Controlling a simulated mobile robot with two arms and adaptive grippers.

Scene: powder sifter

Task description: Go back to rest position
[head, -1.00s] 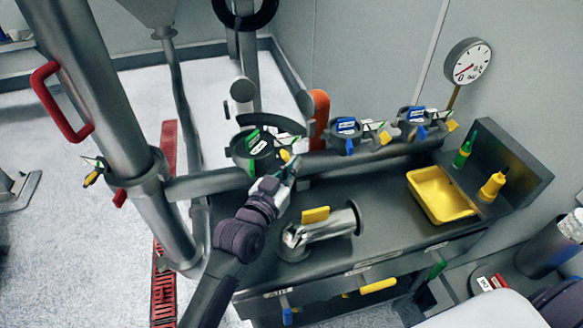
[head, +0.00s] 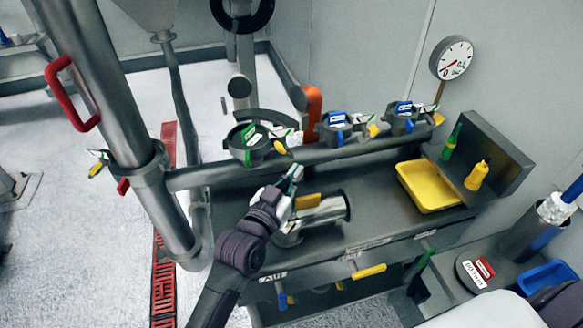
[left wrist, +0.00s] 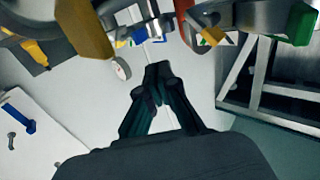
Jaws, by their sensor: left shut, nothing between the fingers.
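My left gripper (head: 293,174) is in the middle of the head view, above the grey bench and just in front of the horizontal pipe. Its fingers are shut with nothing between them. It also shows in the left wrist view (left wrist: 158,72), with the fingertips together. It looks apart from the green-marked valve (head: 252,144) behind it. A shiny metal pipe elbow (head: 325,212) with a yellow tab lies on the bench beside the gripper and is partly hidden by it. My right gripper is not in view.
Two blue-marked valves (head: 337,123) (head: 403,114) sit along the pipe to the right. A yellow tray (head: 430,187) and a pressure gauge (head: 453,58) are at the right. A steel column with a red handle (head: 72,95) stands at the left.

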